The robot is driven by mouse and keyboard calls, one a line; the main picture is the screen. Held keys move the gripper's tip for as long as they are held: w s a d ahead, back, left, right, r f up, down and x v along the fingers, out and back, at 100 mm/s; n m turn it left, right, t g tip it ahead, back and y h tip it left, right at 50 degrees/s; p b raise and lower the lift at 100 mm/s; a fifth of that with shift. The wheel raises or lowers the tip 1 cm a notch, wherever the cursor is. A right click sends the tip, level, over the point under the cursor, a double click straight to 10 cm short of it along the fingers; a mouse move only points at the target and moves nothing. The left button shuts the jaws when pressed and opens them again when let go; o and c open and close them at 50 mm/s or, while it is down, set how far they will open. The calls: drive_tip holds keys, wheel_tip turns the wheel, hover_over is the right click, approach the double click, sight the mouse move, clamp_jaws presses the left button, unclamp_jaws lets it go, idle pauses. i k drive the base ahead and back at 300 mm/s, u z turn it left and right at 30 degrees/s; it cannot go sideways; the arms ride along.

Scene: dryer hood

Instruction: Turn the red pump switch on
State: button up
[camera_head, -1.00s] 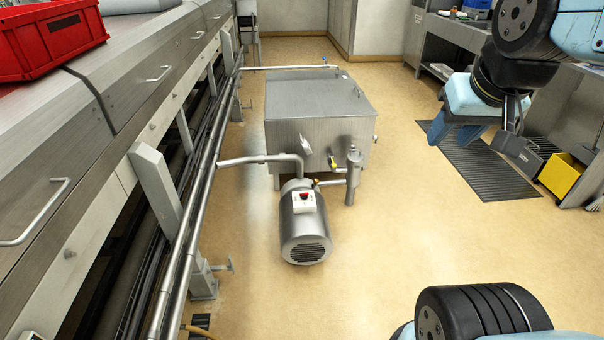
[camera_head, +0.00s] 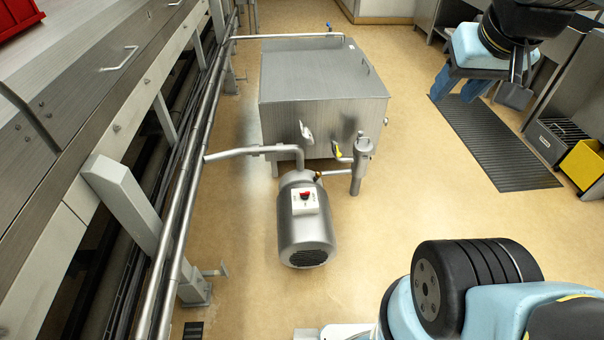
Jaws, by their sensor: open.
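The red pump switch (camera_head: 306,195) is a small red knob on a white box on top of the silver pump motor (camera_head: 305,230). The motor stands on the floor in front of a square steel tank (camera_head: 320,90). The knob's exact angle is too small to read. My gripper (camera_head: 459,92) is at the upper right, pointing down, with its blue fingers apart and empty. It is well to the right of the switch and touches nothing that I can see.
A long steel machine with pipes (camera_head: 185,215) runs along the left. A vertical steel cylinder (camera_head: 361,165) stands right of the motor. A dark floor grate (camera_head: 495,145) and a yellow bin (camera_head: 583,165) are at the right. The floor between is clear.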

sight(305, 194)
drive_tip(key=z, duration=1.35)
drive_tip(key=i, duration=0.1)
drive_tip(key=u, duration=3.1)
drive_tip(key=i, duration=0.85)
drive_tip(key=z, duration=1.95)
